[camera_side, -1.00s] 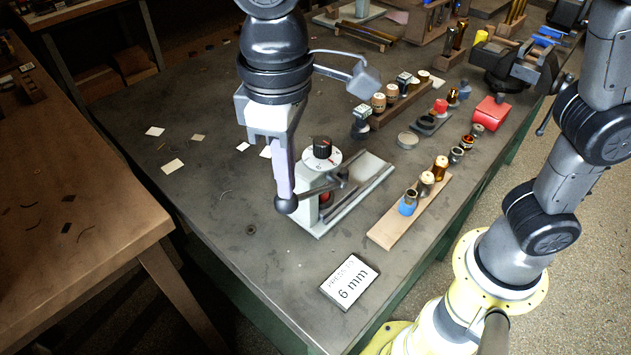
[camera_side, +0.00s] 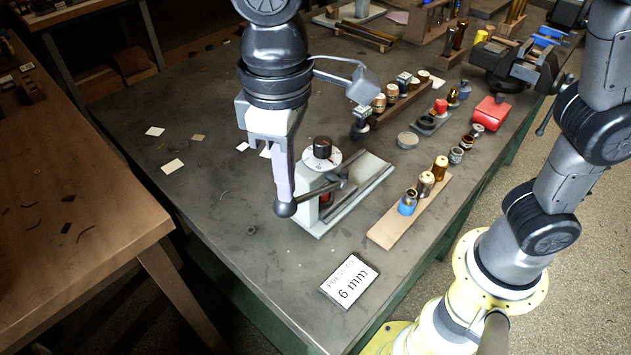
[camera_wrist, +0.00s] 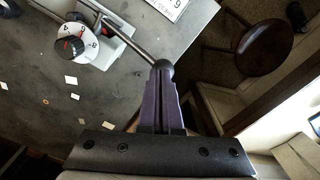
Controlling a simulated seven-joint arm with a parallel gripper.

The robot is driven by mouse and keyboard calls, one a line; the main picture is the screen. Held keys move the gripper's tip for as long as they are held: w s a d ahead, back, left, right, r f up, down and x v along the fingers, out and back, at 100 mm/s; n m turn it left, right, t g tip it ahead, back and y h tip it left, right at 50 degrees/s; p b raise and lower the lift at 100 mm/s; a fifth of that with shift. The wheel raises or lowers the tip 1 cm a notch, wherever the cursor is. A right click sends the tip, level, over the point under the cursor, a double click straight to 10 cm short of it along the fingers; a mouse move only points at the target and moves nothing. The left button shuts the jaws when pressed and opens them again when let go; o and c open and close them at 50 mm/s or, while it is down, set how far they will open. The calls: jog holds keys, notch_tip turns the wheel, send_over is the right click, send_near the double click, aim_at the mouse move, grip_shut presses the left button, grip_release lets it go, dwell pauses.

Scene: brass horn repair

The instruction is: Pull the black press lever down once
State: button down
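The black press lever (camera_side: 315,193) slopes down from the press toward the lower left and ends in a round black knob (camera_side: 285,208). The press (camera_side: 352,205) has a grey base and a white dial with a black and red knob (camera_side: 322,150). My gripper (camera_side: 284,197) points down, with its fingertips at the lever knob. In the wrist view my purple fingers (camera_wrist: 162,78) lie together with only a thin line between them. The lever knob (camera_wrist: 162,64) shows at their tips, apparently touching. The fingers look shut, not wrapped around the knob.
A card (camera_side: 349,280) reading "6 mm" lies in front of the press. A wooden strip (camera_side: 385,233) with small cylindrical parts stands to its right. A red box (camera_side: 492,113) and a vise (camera_side: 515,65) are farther back. The bench left of the press is mostly clear.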

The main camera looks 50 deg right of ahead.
aim_at(282, 207)
jog(key=shift+a+f, duration=0.2)
jog(key=shift+f, duration=0.55)
jog(key=shift+a+f, duration=0.2)
jog(key=shift+f, duration=0.5)
dwell(1.0)
jog(key=shift+f, duration=0.2)
jog(key=shift+a+f, duration=0.1)
jog(key=shift+f, duration=0.35)
dwell(0.4)
jog(key=shift+f, duration=1.2)
dwell(1.2)
jog(key=shift+r, duration=4.55)
